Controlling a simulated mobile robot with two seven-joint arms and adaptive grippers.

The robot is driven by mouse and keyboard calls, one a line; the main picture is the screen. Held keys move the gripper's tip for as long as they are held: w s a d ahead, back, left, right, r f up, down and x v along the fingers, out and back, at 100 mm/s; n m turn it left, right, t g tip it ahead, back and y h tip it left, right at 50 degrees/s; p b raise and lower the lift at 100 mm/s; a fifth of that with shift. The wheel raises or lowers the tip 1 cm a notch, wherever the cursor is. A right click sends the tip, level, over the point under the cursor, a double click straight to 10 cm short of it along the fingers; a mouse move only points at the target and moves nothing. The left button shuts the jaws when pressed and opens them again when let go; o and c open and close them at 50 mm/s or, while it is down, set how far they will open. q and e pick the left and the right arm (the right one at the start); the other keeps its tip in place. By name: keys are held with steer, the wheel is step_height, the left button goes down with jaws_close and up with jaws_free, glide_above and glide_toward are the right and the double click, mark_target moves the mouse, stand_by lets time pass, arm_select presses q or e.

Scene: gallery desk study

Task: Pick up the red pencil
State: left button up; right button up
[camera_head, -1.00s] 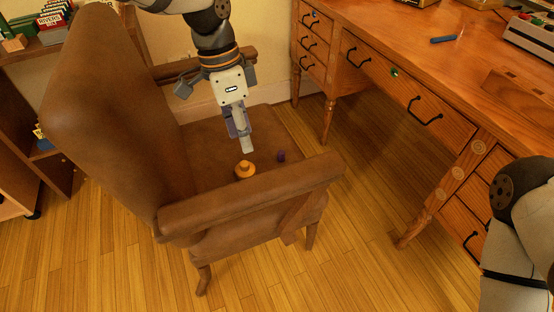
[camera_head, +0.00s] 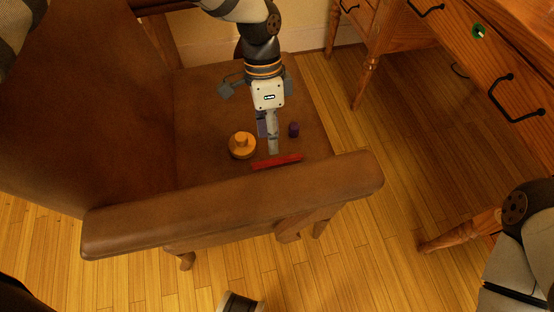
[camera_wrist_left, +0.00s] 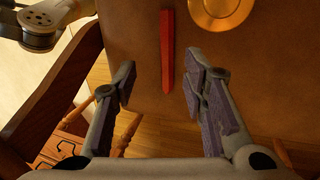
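The red pencil (camera_head: 277,161) lies on the brown chair's seat, close to the near armrest. It also shows in the left wrist view (camera_wrist_left: 167,52), pointing up and down in the picture. My left gripper (camera_head: 273,148) is over the seat, just behind the pencil in the head view. In the left wrist view the left gripper (camera_wrist_left: 158,80) is open, with one finger on each side of the pencil's line and the pencil between them, not visibly touched.
An orange round knobbed object (camera_head: 242,146) and a small purple object (camera_head: 294,129) stand on the seat near the pencil. The armrest (camera_head: 240,199) of the armchair rises in front of it. A wooden desk (camera_head: 480,60) stands at the right, with bare floor between.

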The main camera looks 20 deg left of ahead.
mark_target(276, 159)
arm_select(q)
steer(key=x, duration=0.3)
steer(key=w+b+x, duration=0.1)
steer(key=x, duration=0.1)
steer(key=shift+d+f, duration=0.15)
steer(key=shift+f, duration=0.3)
steer(key=shift+s+d+f, duration=0.1)
steer(key=shift+s+f, duration=0.1)
steer(key=shift+f, duration=0.25)
steer(key=shift+c, duration=0.3)
jaws_close()
